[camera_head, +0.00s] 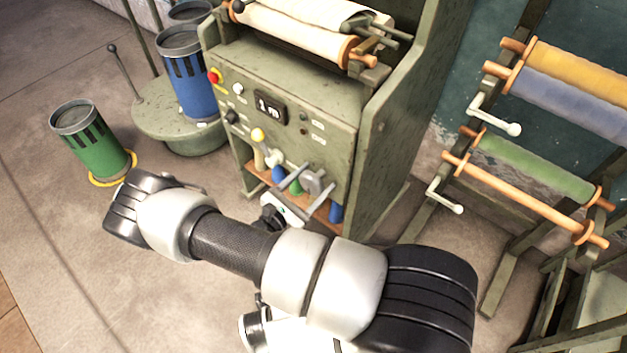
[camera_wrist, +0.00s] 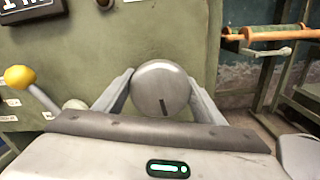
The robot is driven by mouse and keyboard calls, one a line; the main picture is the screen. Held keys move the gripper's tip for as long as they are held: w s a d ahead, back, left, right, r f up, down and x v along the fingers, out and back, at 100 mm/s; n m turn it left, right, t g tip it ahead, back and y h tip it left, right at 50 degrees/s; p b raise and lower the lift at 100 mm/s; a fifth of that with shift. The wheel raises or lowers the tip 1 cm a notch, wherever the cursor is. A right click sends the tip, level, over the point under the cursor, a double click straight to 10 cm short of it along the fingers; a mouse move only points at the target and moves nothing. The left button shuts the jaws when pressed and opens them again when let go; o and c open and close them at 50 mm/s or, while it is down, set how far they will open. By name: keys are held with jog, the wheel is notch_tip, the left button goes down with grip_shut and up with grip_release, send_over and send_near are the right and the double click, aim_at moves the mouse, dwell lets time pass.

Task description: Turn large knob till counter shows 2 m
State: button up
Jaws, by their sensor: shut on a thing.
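The large knob (camera_wrist: 160,92) is a round grey disc with a dark slot mark near its lower edge, pointing almost straight down in the wrist view. My gripper (camera_wrist: 161,80) is shut on it, one grey finger on each side. In the head view my gripper (camera_head: 308,184) is at the lower front of the green machine, and the knob is hard to make out between the fingers. The counter (camera_head: 270,107) reads 1 m in the head view. Only its lower part (camera_wrist: 30,10) shows in the wrist view.
A yellow-balled lever (camera_wrist: 20,78) stands left of my gripper. The green machine (camera_head: 330,110) also carries a red button (camera_head: 214,76) and a cloth roll (camera_head: 300,30) on top. Green (camera_head: 92,140) and blue (camera_head: 186,75) canisters stand left. A rack of rollers (camera_head: 530,165) stands right.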

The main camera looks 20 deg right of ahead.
jog(key=m, duration=0.5)
jog(key=shift+a+m, duration=0.1)
jog(key=shift+m, duration=0.2)
jog(key=m+p, duration=0.1)
jog(key=m, duration=0.3)
jog(key=shift+f+m, duration=0.1)
jog(key=shift+m, duration=0.3)
jog(key=o, duration=1.1)
jog(key=shift+c, duration=0.2)
jog(key=p+v, duration=0.1)
jog(key=v, duration=1.6)
jog(key=shift+s+p, duration=0.2)
jog(key=shift+p, duration=0.1)
jog(key=shift+a, duration=0.1)
